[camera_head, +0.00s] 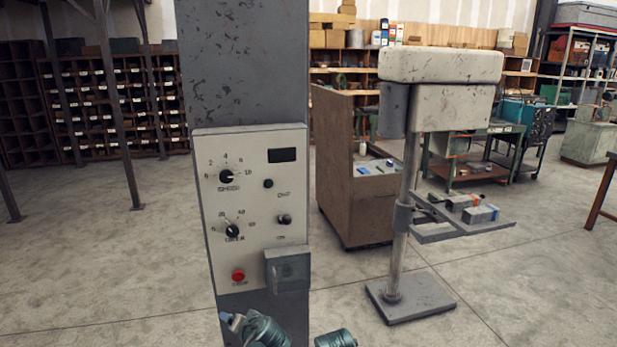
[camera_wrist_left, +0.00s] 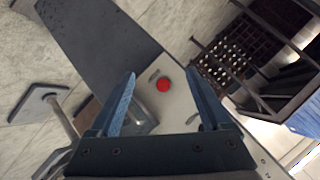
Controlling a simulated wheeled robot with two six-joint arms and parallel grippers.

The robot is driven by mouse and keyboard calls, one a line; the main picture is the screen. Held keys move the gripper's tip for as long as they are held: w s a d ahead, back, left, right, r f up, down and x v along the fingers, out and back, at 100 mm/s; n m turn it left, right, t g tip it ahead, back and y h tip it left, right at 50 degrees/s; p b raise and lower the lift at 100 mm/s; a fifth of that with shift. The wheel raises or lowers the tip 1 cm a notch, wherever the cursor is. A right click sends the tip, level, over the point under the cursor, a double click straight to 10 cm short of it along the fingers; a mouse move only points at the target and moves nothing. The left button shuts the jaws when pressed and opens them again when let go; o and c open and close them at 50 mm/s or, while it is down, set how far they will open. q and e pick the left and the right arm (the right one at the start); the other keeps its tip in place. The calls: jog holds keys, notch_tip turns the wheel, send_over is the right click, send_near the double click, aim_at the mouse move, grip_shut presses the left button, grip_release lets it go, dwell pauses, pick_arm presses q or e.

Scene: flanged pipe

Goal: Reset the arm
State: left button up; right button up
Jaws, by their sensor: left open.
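My left gripper (camera_wrist_left: 162,73) is open in the left wrist view, its two blue fingers spread with nothing between them. It points towards the pale control panel (camera_wrist_left: 182,110), and the red button (camera_wrist_left: 163,85) shows beyond the fingers, in the gap. How far the fingertips are from the panel is hard to tell. In the head view, the panel (camera_head: 252,200) is on a grey column, with the red button (camera_head: 238,275) at its lower left. Teal parts of my arms show at the bottom edge there. My right gripper is not in view.
The panel has dials (camera_head: 226,177), a dark display (camera_head: 282,155) and a protruding grey box (camera_head: 287,270) at its lower right. A drill-press-like machine (camera_head: 440,80) on a post stands to the right. Concrete floor (camera_head: 100,270) is clear at left.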

pick_arm(q)
jog(key=s+d+f+g+h, duration=0.2)
jog(key=s+d+f+g, duration=0.2)
jog(key=s+d, duration=0.3)
jog(key=s+d+f+m+g+h, duration=0.1)
jog(key=s+d+f+g+h, duration=0.2)
jog(key=s, duration=0.7)
jog(key=d+f+g, duration=0.2)
jog(key=d, duration=0.1)
jog(key=shift+d+f+m, duration=0.2)
jog(key=shift+d+m, duration=0.1)
jog(key=shift+d, duration=0.1)
jog(key=shift+w, duration=0.1)
